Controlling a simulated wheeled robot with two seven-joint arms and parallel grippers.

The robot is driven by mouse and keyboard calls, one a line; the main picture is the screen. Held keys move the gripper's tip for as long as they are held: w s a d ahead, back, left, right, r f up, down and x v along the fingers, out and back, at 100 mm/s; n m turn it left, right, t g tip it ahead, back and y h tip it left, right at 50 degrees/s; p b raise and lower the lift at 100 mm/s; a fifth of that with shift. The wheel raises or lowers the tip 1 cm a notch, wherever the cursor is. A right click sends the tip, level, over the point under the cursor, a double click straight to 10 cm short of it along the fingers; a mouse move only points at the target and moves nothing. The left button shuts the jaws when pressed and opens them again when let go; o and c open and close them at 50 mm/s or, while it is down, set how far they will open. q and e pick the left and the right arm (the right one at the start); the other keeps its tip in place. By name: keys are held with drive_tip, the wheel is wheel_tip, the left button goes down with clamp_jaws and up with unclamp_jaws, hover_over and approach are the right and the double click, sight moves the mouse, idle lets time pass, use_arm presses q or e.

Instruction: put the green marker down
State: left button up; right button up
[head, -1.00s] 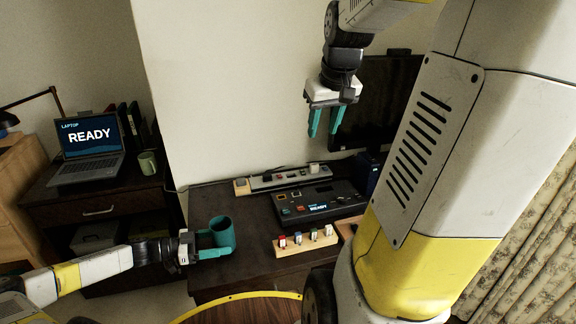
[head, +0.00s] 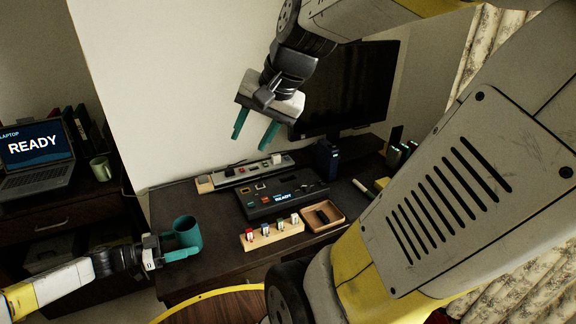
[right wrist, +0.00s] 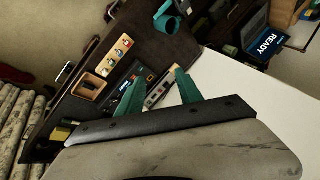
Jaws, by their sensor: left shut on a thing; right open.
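I cannot make out a green marker for certain. Some small upright things with green tops (head: 396,154) stand at the desk's back right in the head view, too small to identify. A pale stick-like thing (head: 361,187) lies on the desk near them. My right gripper (head: 254,136) is open, with nothing between its teal fingers, high above the desk; it also shows in the right wrist view (right wrist: 160,78).
The dark desk holds a control panel (head: 283,193), a power strip (head: 246,170), a wooden block with several small coloured pieces (head: 270,232) and a wooden tray (head: 324,217). A monitor (head: 350,85) stands behind. A laptop (head: 38,150) and a mug (head: 100,168) are on the left cabinet.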

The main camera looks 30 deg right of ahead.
drive_tip(key=w+d+f+m, duration=0.4)
drive_tip(key=w+d+m, duration=0.6)
drive_tip(key=d, duration=0.2)
drive_tip(key=m+g+h, duration=0.1)
drive_tip(key=m+h, duration=0.2)
drive_tip(key=m, duration=1.7)
hover_over(361, 185)
drive_tip(key=s, duration=0.2)
drive_tip(key=f, duration=3)
drive_tip(key=shift+s+a, duration=0.1)
drive_tip(key=shift+a, duration=0.2)
drive_tip(key=x, duration=0.5)
drive_tip(key=shift+s+d+f, duration=0.1)
drive_tip(key=shift+d+f, duration=0.25)
clamp_jaws()
